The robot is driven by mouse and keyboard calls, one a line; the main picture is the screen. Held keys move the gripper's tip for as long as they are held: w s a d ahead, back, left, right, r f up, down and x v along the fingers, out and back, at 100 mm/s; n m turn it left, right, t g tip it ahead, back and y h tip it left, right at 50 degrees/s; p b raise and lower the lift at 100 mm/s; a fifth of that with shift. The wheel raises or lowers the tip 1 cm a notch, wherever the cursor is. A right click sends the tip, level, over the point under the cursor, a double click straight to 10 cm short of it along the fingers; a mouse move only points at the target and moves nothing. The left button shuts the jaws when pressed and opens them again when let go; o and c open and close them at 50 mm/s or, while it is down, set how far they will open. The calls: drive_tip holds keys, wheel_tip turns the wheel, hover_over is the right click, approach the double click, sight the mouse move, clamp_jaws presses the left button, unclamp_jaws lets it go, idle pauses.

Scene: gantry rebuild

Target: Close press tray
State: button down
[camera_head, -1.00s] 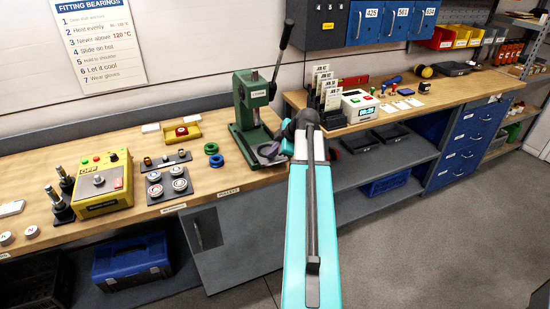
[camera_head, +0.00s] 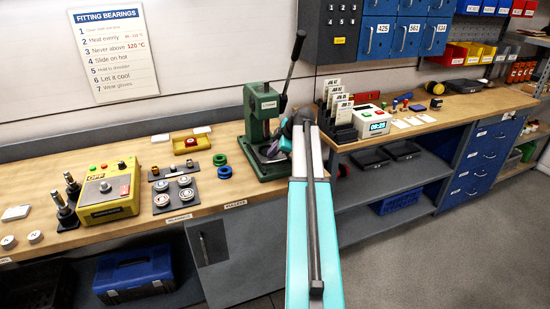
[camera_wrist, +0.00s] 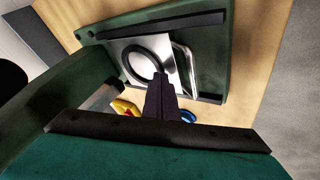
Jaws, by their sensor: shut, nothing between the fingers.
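The green press (camera_head: 262,112) stands on the wooden bench with its dark lever raised up and to the right. In the wrist view its green base (camera_wrist: 212,50) fills the upper middle, between dark rails. The silver press tray (camera_wrist: 127,47) lies on that base and carries a dark-rimmed ring (camera_wrist: 140,58). A pale rounded bar (camera_wrist: 188,68) runs along the tray's right side. My gripper (camera_wrist: 160,85) is shut and empty; its dark fingers overlap the ring's lower edge in the picture. I cannot tell whether they touch the tray. In the head view my arm hides most of the tray.
Left of the press are a yellow tray (camera_head: 190,143), blue and green rings (camera_head: 223,171), a plate with bearings (camera_head: 176,195) and a yellow heater box (camera_head: 109,193). Right of it are card holders (camera_head: 338,110) and a timer (camera_head: 371,121). Grey floor is clear at right.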

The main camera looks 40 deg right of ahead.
drive_tip(key=shift+w+d, duration=0.3)
drive_tip(key=shift+w, duration=0.5)
drive_tip(key=shift+s+r, duration=0.1)
drive_tip(key=p+v, duration=0.2)
drive_tip(key=v, duration=0.7)
drive_tip(key=shift+s+d+r, duration=0.1)
drive_tip(key=shift+s+r, duration=0.2)
drive_tip(key=shift+w, duration=0.1)
